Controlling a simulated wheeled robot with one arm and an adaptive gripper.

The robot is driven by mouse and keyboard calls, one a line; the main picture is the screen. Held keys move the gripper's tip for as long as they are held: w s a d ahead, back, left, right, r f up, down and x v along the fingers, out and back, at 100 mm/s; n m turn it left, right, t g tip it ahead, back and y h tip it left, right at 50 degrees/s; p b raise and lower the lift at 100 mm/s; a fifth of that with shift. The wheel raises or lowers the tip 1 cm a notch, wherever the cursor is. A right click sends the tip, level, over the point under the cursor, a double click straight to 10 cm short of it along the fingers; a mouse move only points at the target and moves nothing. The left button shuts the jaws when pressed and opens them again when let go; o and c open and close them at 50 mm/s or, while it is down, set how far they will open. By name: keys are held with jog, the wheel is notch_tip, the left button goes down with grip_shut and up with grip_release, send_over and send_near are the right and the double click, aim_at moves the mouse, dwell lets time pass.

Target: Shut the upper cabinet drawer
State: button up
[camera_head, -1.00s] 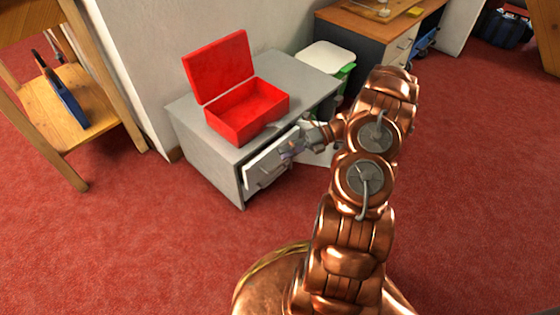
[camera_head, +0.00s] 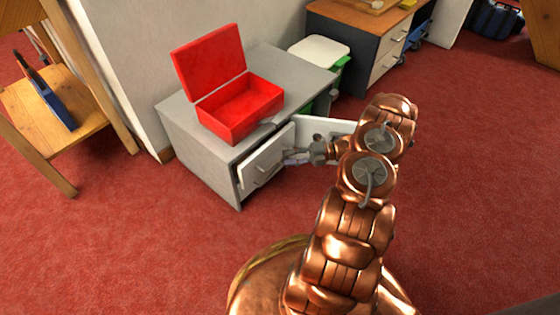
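The grey cabinet (camera_head: 196,139) stands against the wall. A white drawer front (camera_head: 261,168) with a bar handle shows at its front left, standing a little out from the body with a dark gap at its edge. A second white panel (camera_head: 325,127) sticks out to the right of it; I cannot tell whether it is a door or another drawer. My gripper (camera_head: 292,157) is at the right end of the drawer front, close to or touching it. Its fingers are small and partly lost against the white, so their opening is unclear.
An open red box (camera_head: 240,108) sits on the cabinet top. A white-lidded bin (camera_head: 319,50) stands behind the cabinet, near a wooden desk (camera_head: 370,20). A wooden shelf stand (camera_head: 52,110) is at left. The red carpet in front is clear.

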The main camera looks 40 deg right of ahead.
aim_at(280, 158)
jog(key=shift+b+x, duration=0.55)
jog(key=shift+x, duration=1.35)
grip_shut()
